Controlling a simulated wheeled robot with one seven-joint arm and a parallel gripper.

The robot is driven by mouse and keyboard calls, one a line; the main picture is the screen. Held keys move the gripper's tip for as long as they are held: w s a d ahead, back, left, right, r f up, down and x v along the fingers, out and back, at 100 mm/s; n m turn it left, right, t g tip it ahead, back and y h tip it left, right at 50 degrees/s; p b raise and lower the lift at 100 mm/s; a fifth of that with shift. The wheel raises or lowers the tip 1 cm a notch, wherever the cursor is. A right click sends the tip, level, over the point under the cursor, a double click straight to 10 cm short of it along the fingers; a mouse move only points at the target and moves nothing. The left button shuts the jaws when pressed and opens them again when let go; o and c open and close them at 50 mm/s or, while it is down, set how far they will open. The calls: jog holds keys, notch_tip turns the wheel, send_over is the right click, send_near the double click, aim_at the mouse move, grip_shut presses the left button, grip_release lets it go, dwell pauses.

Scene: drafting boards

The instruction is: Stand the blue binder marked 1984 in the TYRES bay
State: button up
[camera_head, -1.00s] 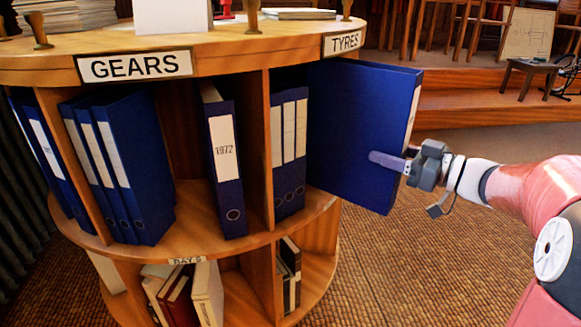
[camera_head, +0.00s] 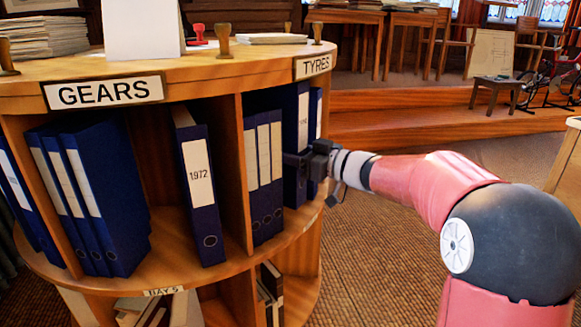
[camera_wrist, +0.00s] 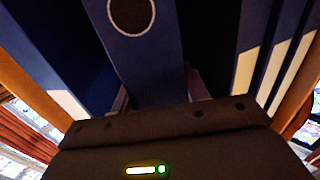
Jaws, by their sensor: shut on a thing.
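The blue binder (camera_head: 303,100) is upright in the bay under the TYRES sign (camera_head: 313,66), spine outward; its white label is too small and covered to read surely. My gripper (camera_head: 305,164) is shut on its spine. In the wrist view, the fingers (camera_wrist: 158,92) lie on either side of the held blue spine (camera_wrist: 150,60), which has a ring hole. I cannot tell whether its base touches the shelf floor.
Several blue binders (camera_head: 264,180) stand left of it in the bay, and another blue binder (camera_head: 315,112) stands close on its right. A wooden divider (camera_head: 235,170) separates the bay holding the 1972 binder (camera_head: 202,195). The round shelf top carries stamps and papers.

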aim_at(291, 167)
jog(key=shift+w+a+f+b, duration=0.15)
jog(key=shift+f+b, duration=0.15)
jog(key=shift+f, duration=0.55)
jog(key=shift+s+a+f+b, duration=0.1)
jog(key=shift+f+b, duration=0.15)
jog(key=shift+f, duration=0.65)
jog(key=o, duration=1.1)
jog(key=shift+f, duration=0.15)
